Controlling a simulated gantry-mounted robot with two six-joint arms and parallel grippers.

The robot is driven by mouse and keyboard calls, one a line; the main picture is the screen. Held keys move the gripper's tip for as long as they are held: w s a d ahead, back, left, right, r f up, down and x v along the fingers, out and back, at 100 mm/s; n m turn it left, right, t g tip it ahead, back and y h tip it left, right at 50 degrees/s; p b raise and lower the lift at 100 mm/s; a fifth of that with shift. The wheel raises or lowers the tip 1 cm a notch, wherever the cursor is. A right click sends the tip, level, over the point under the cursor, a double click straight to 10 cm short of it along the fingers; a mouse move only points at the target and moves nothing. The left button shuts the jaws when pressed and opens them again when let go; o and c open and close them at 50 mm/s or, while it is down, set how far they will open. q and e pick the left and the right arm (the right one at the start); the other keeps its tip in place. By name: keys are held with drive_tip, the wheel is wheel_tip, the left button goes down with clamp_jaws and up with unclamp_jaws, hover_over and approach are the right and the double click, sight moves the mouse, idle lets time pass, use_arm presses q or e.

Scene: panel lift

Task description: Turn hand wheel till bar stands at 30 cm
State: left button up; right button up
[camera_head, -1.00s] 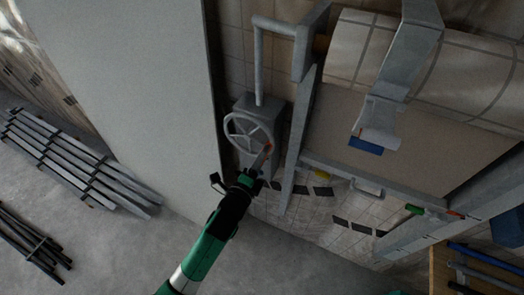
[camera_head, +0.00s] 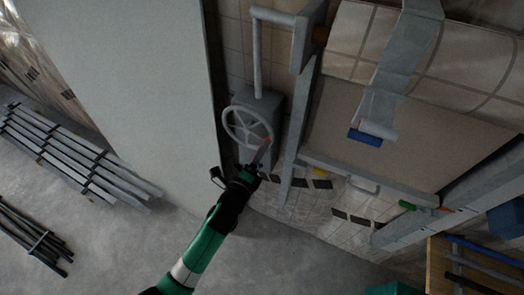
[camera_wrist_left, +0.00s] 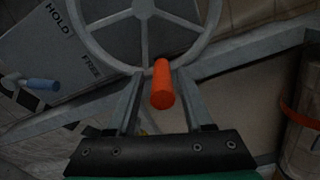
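The grey spoked hand wheel (camera_head: 247,127) sits on a grey housing beside the panel frame. It also fills the top of the left wrist view (camera_wrist_left: 148,22). Its orange knob (camera_wrist_left: 162,88) stands between the fingers of my left gripper (camera_wrist_left: 159,76). The fingers are apart, and a gap shows beside the knob on the left; contact on the right is unclear. In the head view this gripper (camera_head: 262,156) is at the wheel's lower right rim. A grey bar (camera_head: 385,186) crosses below the beige panel. No height figure is readable. My right gripper is out of view.
A blue-handled lever (camera_wrist_left: 40,84) lies by a plate marked HOLD and FREE. A grey crank-shaped pipe (camera_head: 258,55) rises above the wheel. Grey bars (camera_head: 75,155) lie stacked on the floor at left. A wooden bench (camera_head: 440,268) stands at lower right. Floor around my left arm is clear.

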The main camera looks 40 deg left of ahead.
use_arm(q)
drive_tip(key=shift+r, duration=0.1)
drive_tip(key=shift+s+d, duration=0.1)
drive_tip(key=shift+s, duration=0.25)
drive_tip(key=s, duration=0.3)
drive_tip(key=s+d, duration=0.1)
drive_tip(key=s, duration=0.3)
drive_tip(key=s+d, duration=0.1)
drive_tip(key=s, duration=0.2)
drive_tip(key=shift+s, duration=0.4)
